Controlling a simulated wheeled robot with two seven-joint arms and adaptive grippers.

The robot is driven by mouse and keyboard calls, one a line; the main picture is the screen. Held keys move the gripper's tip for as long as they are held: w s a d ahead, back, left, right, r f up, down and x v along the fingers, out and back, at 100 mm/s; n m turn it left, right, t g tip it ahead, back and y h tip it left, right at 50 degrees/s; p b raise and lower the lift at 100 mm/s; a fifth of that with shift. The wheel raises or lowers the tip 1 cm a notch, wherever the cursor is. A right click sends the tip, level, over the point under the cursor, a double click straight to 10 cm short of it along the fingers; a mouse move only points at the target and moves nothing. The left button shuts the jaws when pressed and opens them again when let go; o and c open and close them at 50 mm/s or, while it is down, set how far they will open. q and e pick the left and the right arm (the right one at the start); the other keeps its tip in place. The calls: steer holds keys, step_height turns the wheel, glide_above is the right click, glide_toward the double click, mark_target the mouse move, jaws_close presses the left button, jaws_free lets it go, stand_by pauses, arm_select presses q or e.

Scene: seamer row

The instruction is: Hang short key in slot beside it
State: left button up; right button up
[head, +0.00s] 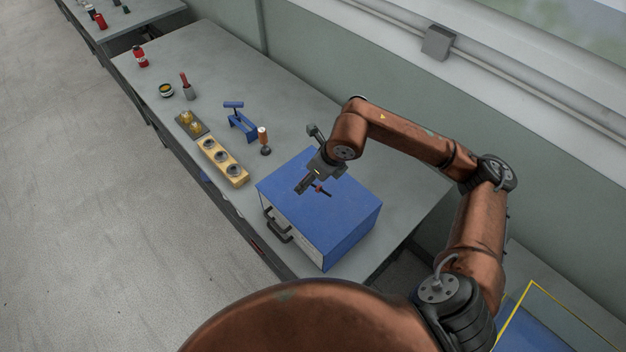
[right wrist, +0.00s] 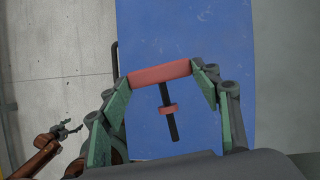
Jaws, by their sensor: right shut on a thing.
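My right gripper (head: 311,187) is shut on a T-shaped key (right wrist: 161,73) with a red crossbar, a black stem and a red collar. In the head view the key (head: 321,189) is small and partly hidden by the gripper, over the blue top of a cabinet. In the right wrist view the crossbar spans between the fingertips and the stem points back toward the wrist. A blue rack (head: 242,125) stands on the bench behind and left, with a blue T-handled piece at its top; its slots are too small to make out. My left gripper (right wrist: 72,128) shows open and empty in the right wrist view.
The blue cabinet (head: 345,215) with dark front handles fills the bench's near end. A wooden block with round holes (head: 223,161), a tray with brass parts (head: 190,124) and an orange-topped tool (head: 264,141) stand nearby. The bench behind the rack is clear.

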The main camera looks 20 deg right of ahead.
glide_above(312, 190)
steer(key=s, duration=0.1)
steer(key=f, duration=0.4)
steer(key=shift+a+p, duration=0.25)
steer(key=shift+p, duration=0.15)
steer(key=shift+w+d+f, duration=0.15)
steer(key=shift+w+f, duration=0.15)
steer(key=shift+f, duration=0.15)
steer(key=shift+w+d+f, duration=0.1)
steer(key=shift+w+f, duration=0.1)
steer(key=shift+f, duration=0.1)
step_height(312, 190, down, 3)
steer(key=shift+d+f+p, duration=0.1)
steer(key=shift+p, duration=0.85)
steer(key=shift+w+f, duration=0.1)
steer(key=shift+f, duration=0.1)
steer(key=o, duration=0.7)
steer(key=shift+f+b, duration=0.1)
steer(key=shift+b, duration=0.2)
arm_select(q)
steer(key=shift+w+d+r, duration=0.1)
steer(key=shift+w+r, duration=0.35)
steer(key=shift+r, duration=0.25)
steer(key=shift+w+r, duration=0.45)
steer(key=shift+r, duration=0.2)
arm_select(e)
steer(key=o, duration=0.5)
